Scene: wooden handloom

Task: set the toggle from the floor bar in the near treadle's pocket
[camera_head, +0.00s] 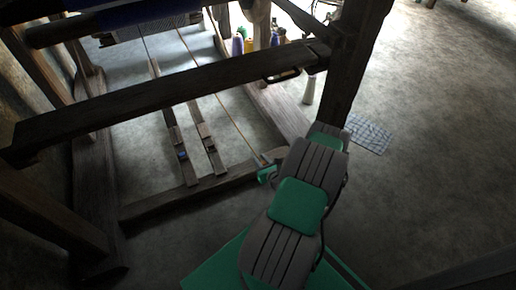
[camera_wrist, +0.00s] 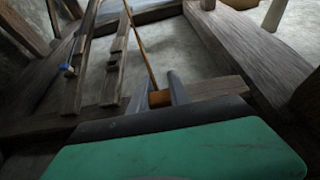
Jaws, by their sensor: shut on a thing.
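My gripper (camera_wrist: 165,88) is shut on the orange-brown toggle (camera_wrist: 160,99), which sits between its two grey fingers. A tan cord (camera_wrist: 145,50) runs from the toggle up and away. In the head view my gripper (camera_head: 267,173) is at the right end of the floor bar (camera_head: 165,207); I cannot tell whether the toggle touches the bar. Two treadles lie to the left of my gripper. The nearer treadle (camera_head: 211,150) has a dark block with a pocket-like notch (camera_head: 206,136); its inside is too small to make out. The farther treadle (camera_head: 173,134) carries a small blue piece (camera_head: 182,154).
A thick loom beam (camera_head: 170,92) crosses above the treadles. An upright post (camera_head: 350,65) stands right of my gripper, and a side rail (camera_head: 275,110) runs along the floor. Spools (camera_head: 238,45) stand behind. Open floor lies to the right, with a grey patterned mat (camera_head: 368,133).

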